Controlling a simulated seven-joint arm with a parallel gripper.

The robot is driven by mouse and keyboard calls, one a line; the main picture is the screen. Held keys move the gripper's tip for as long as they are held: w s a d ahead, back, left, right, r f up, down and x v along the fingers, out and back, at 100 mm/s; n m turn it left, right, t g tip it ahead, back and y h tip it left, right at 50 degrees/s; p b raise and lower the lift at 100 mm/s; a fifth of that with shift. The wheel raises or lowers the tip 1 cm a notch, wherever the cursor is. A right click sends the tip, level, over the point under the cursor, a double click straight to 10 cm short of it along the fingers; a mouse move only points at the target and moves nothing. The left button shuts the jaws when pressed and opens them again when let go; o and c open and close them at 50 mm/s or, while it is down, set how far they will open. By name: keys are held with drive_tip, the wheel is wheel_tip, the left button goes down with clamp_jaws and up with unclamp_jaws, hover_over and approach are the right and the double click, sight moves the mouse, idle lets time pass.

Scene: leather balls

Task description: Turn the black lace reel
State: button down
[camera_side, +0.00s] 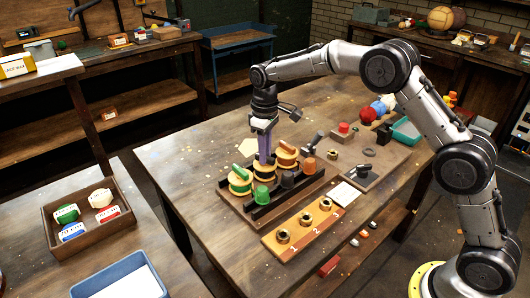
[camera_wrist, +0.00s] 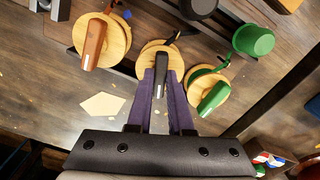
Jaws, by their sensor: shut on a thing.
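The black lace reel is a round wooden disc with a black crank handle, the middle one of three reels; it shows in the wrist view (camera_wrist: 147,62) and partly behind my fingers in the side view (camera_side: 265,176). My gripper (camera_wrist: 161,78) has its purple fingers on either side of the black handle (camera_wrist: 160,82) and is shut on it. In the side view my gripper (camera_side: 265,158) points down onto the middle reel. The exact contact at the fingertips is hard to see.
The green-handled reel (camera_side: 241,187) and the orange-handled reel (camera_side: 286,161) stand close on either side. Green (camera_side: 263,196) and orange (camera_side: 309,167) cups stand in front. A light wooden strip with several round pieces (camera_side: 283,238) lies nearer the table's front edge.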

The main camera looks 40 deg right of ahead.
drive_tip(key=c, duration=0.8)
unclamp_jaws()
drive_tip(key=shift+r, duration=0.1)
wheel_tip(320, 180, up, 14)
drive_tip(key=shift+f, duration=0.1)
